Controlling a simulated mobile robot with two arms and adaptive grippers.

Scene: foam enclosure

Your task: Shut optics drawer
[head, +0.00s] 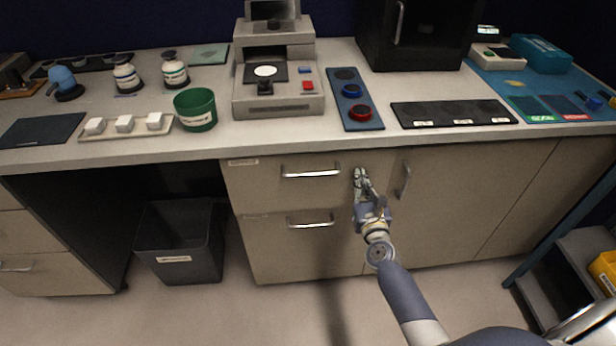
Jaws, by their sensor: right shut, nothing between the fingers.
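A beige drawer front (262,178) with a silver bar handle (310,171) sits just under the bench top, with a small label at its upper left that is too small to read. A second drawer front (265,232) with its own handle (310,221) lies below it. Both fronts look about flush with the cabinet; I cannot tell whether a small gap remains. My right gripper (361,175) is shut and empty, in front of the upper drawer's right end, between its handle and the cupboard door handle. Whether it touches the front is unclear. My left gripper is not in view.
The cupboard door handle (403,180) is close to the right of my gripper. The bench top (330,140) carries a grey instrument (278,98), a green cup (196,108) and a black strip (452,113). A grey bin (180,243) stands in the left knee space. The floor in front is clear.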

